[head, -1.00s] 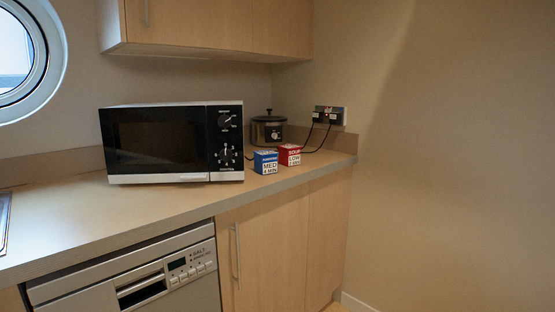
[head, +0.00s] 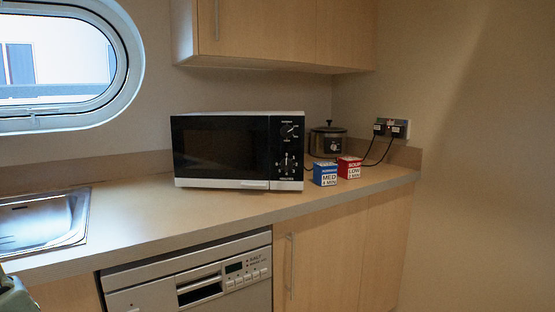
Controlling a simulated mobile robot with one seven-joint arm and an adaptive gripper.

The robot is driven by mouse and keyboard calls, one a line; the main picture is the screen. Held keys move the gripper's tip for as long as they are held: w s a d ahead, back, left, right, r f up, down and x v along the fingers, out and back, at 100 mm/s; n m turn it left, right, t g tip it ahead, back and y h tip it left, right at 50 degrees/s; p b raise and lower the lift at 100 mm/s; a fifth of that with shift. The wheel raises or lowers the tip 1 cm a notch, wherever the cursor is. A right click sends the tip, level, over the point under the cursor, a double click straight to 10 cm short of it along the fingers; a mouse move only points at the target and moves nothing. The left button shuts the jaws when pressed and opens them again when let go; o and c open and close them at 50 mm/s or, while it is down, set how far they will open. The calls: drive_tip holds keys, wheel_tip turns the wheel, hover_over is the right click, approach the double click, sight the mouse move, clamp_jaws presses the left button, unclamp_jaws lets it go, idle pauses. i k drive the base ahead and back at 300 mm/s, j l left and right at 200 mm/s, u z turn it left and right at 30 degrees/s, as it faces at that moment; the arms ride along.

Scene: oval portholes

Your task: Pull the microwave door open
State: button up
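The microwave (head: 288,180) stands on the counter in the head view, black-fronted with a silver lower edge. Its door (head: 220,150) is a dark panel on the left and lies flush with the front, shut. Two round dials are on the control panel at the right of the front. A pale strip shows at the bottom right of the door; I cannot tell whether it is a handle. My gripper is not in view. A grey-green part at the bottom left corner may be mine.
A blue box (head: 325,174) and a red box (head: 349,168) stand right of the microwave, with a slow cooker (head: 327,141) behind. A sink (head: 45,222) lies left. Clear counter (head: 135,200) separates sink and microwave. A dishwasher (head: 190,282) is below; cupboards (head: 260,35) hang above.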

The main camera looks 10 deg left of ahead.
sight(232, 151)
drive_tip(key=i+l+z, duration=0.15)
drive_tip(key=i, duration=1.2)
